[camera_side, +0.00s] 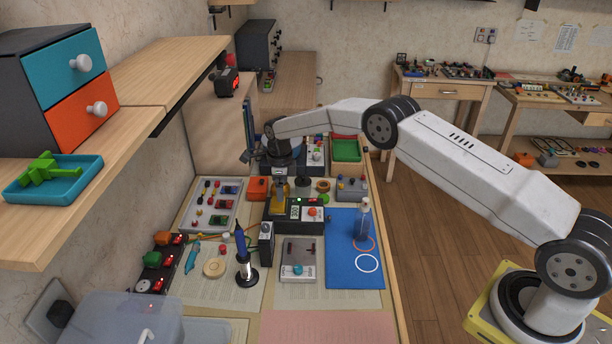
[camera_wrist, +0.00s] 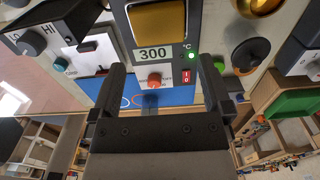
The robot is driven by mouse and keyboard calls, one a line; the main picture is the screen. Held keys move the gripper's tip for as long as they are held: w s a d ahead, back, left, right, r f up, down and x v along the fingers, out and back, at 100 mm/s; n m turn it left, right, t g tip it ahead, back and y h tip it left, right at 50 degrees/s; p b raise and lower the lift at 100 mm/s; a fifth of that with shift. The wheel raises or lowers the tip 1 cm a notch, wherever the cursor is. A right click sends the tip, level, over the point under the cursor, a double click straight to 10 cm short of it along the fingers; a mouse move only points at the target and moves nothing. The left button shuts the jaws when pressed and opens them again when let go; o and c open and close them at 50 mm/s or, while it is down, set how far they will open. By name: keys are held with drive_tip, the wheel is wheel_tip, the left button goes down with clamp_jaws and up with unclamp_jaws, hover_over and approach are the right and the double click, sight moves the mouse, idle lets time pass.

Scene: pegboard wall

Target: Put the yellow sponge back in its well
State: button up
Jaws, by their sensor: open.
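In the side view the sponge (camera_side: 279,198) shows as a yellow patch at the left end of the station (camera_side: 292,214). My gripper (camera_wrist: 165,72) is open, with nothing between its fingers. In the side view my gripper (camera_side: 280,179) hangs just above and behind the sponge, pointing down.
A soldering iron in its stand (camera_side: 243,255), a small black box (camera_side: 266,243) and a grey scale-like device (camera_side: 298,259) stand in front. A bottle (camera_side: 363,220) stands on the blue mat (camera_side: 343,272). An orange box (camera_side: 257,188) is close at left. The mat's front is clear.

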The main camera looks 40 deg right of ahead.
sight(284, 203)
wheel_tip(284, 203, up, 7)
idle(0.3)
idle(0.4)
drive_tip(key=s+a+r+n+t, duration=0.1)
drive_tip(key=s+r+n, duration=0.2)
drive_tip(key=s+n, duration=0.4)
drive_tip(key=s+r+n, duration=0.4)
drive_tip(key=s+n, duration=0.3)
drive_tip(key=s+n+t, duration=0.1)
drive_tip(key=s+n, duration=1.2)
drive_tip(key=s, duration=0.7)
drive_tip(key=shift+s+a+f+t, duration=0.3)
drive_tip(key=shift+a+f, duration=0.05)
drive_tip(key=shift+f, duration=0.05)
